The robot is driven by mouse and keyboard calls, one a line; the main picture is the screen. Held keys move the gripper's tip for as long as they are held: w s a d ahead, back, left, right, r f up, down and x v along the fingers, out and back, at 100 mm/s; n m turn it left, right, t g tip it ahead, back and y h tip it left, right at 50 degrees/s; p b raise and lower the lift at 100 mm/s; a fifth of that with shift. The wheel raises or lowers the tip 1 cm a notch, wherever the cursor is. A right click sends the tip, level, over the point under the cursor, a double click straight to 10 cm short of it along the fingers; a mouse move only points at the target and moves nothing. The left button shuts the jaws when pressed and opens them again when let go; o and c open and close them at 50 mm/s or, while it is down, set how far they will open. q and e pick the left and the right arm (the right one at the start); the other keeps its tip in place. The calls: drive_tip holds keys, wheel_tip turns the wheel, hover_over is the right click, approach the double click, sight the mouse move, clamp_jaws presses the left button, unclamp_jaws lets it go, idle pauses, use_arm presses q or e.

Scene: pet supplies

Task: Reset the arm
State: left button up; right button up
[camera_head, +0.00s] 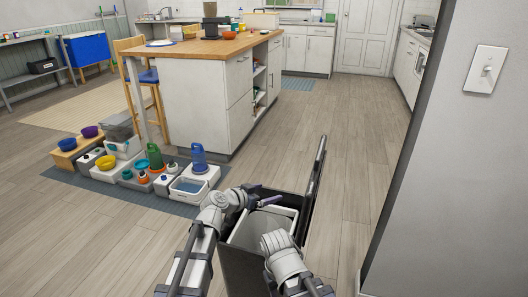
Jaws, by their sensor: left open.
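My left arm comes in from the bottom left, and its gripper (266,196) is held above the back left rim of a dark bin. The gripper is open, with nothing seen between its fingers. My right arm comes in from the bottom centre, its grey-white links over the front of the bin. The right gripper's fingers do not show. The dark bin (240,262) has a pale inner container (250,234) and stands directly in front of me. Its inside is partly hidden by my arms.
Pet bowls, feeders and boxes stand on a blue-grey mat (60,176) at left. A wood-topped island (196,99) with a stool (137,72) is behind. A wall (450,180) closes the right side. Wooden floor (325,115) is clear between island and wall.

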use_arm(q)
drive_tip(key=s+d+r+n+g+y+p, duration=0.1)
drive_tip(key=s+r+g+y+p, duration=0.2)
drive_tip(key=s+p, duration=0.5)
drive_tip(key=s+r+g+y+p, duration=0.1)
drive_tip(key=s+r+g+p, duration=0.2)
drive_tip(key=s+r+p, duration=0.5)
drive_tip(key=s+a+r+n+g+y+p, duration=0.3)
drive_tip(key=s+a+r+y+p, duration=0.3)
drive_tip(key=s+p, duration=0.6)
wheel_tip(320, 180, up, 4)
drive_tip(key=a+p, duration=0.2)
drive_tip(key=p, duration=0.3)
drive_tip(key=shift+s+a+f+n+g+y+p, duration=0.15)
drive_tip(key=shift+s+a+n+g+y+p, duration=0.15)
drive_tip(key=shift+a+n+g+p, duration=0.1)
